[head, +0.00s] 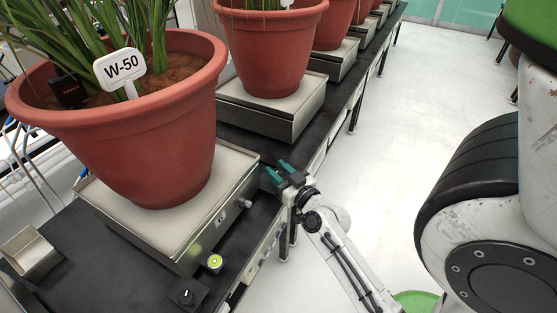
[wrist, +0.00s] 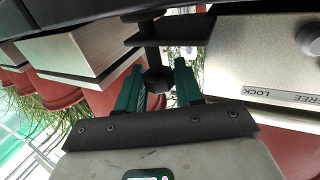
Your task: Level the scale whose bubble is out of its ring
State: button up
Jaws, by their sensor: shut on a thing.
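The near scale (head: 232,170) is a low metal box with a pale top, bearing a terracotta pot (head: 150,130) marked W-50. A round yellow-green bubble level (head: 215,262) sits by its front corner; the bubble's place in the ring is too small to tell. My gripper (head: 277,168) is at the scale's right-hand corner, beside the bench edge. In the wrist view, its teal fingers are shut on a dark levelling foot (wrist: 155,80) on a stem. A scale side with a knob and FREE LOCK lettering (wrist: 270,97) is right of the fingers.
Another scale (head: 275,115) with a potted plant stands close behind on the dark bench, with more in a row beyond. A black knob box (head: 186,297) and a small metal tray (head: 32,262) lie near the front.

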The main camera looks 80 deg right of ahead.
jog(key=shift+r+m+g+h+p, duration=0.2)
jog(key=shift+m+g+h+p, duration=0.6)
jog(key=shift+p, duration=1.7)
jog(key=shift+r+m+g+h+p, duration=0.15)
jog(key=shift+m+g+h+p, duration=0.65)
jog(key=shift+p, duration=1.65)
jog(key=g+p, duration=0.1)
jog(key=p, duration=0.2)
jog(key=shift+f+m+h, duration=0.15)
jog(key=shift+m+h, duration=0.15)
jog(key=shift+h, duration=0.1)
jog(key=shift+f+g+p, duration=0.15)
jog(key=shift+g+p, duration=0.25)
jog(key=shift+p, duration=0.2)
